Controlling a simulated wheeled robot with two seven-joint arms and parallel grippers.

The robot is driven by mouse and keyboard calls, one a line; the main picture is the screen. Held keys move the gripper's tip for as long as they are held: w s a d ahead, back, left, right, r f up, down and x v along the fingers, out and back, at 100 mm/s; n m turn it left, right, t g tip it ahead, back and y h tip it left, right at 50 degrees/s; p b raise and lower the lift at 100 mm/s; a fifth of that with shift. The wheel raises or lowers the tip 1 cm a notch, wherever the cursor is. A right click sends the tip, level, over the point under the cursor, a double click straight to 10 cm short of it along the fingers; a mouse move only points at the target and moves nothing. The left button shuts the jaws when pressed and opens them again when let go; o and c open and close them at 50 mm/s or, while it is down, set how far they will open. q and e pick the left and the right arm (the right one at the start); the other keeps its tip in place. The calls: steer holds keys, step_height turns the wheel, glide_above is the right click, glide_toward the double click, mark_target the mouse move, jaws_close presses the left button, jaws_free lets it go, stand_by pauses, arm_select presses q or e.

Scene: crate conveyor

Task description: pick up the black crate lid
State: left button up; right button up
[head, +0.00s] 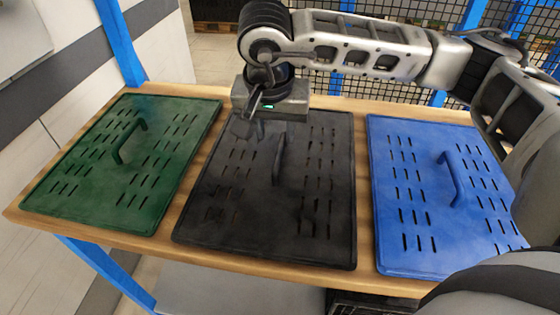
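The black crate lid (330,235) lies flat in the middle of a wooden table. It is a slotted panel with an upright bar handle (279,160) near its centre. My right gripper (252,122) hangs over the far part of the black lid, beyond and a little left of the handle. Its arm comes in from the right across the back of the table. It does not appear to hold the handle. The gripper body hides part of the lid's far edge, and the finger opening is unclear. My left gripper is out of view.
A green lid (85,190) lies left of the black lid, and a blue lid (405,240) lies right of it, each with a raised handle. Narrow strips of bare wooden table (190,190) separate them. Blue posts (120,40) and black mesh stand behind.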

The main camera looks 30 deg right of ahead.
mark_target(280, 149)
steer(key=x, duration=0.3)
steer(key=p+x, duration=0.1)
steer(key=shift+s+d+f, duration=0.25)
steer(key=shift+s, duration=0.05)
steer(key=shift+w+f, duration=0.1)
steer(key=shift+f, duration=0.2)
jaws_close()
steer(key=shift+r, duration=0.1)
